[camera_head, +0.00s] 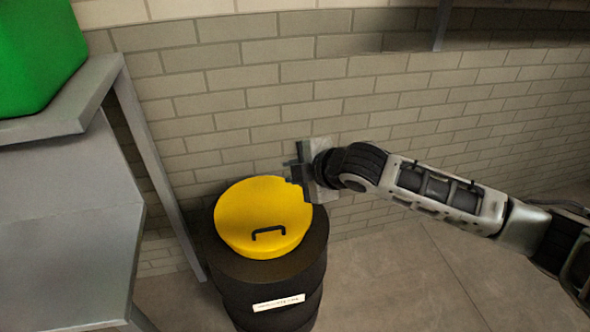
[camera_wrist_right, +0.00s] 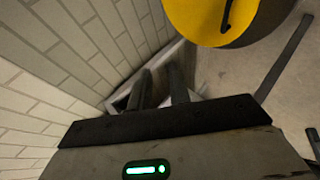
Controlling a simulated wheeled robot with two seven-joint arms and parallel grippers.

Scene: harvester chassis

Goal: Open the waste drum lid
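The waste drum (camera_head: 270,290) is black with a white label on its front and stands on the floor near the brick wall. Its round yellow lid (camera_head: 255,208) sits on top, with a black bar handle (camera_head: 268,233) near the front edge. My right gripper (camera_head: 293,168) is above the lid's back right edge, apart from the handle and holding nothing. Its two fingers stand apart in the right wrist view (camera_wrist_right: 160,85). There the yellow lid (camera_wrist_right: 205,20) shows at the top, cut off by the frame, with part of the handle (camera_wrist_right: 228,14). My left gripper is out of view.
A grey metal table (camera_head: 65,220) with a raised shelf (camera_head: 75,100) stands at the left, close to the drum. A green container (camera_head: 40,50) rests on the shelf. The brick wall (camera_head: 400,95) runs behind the drum. The floor (camera_head: 420,280) right of the drum is clear.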

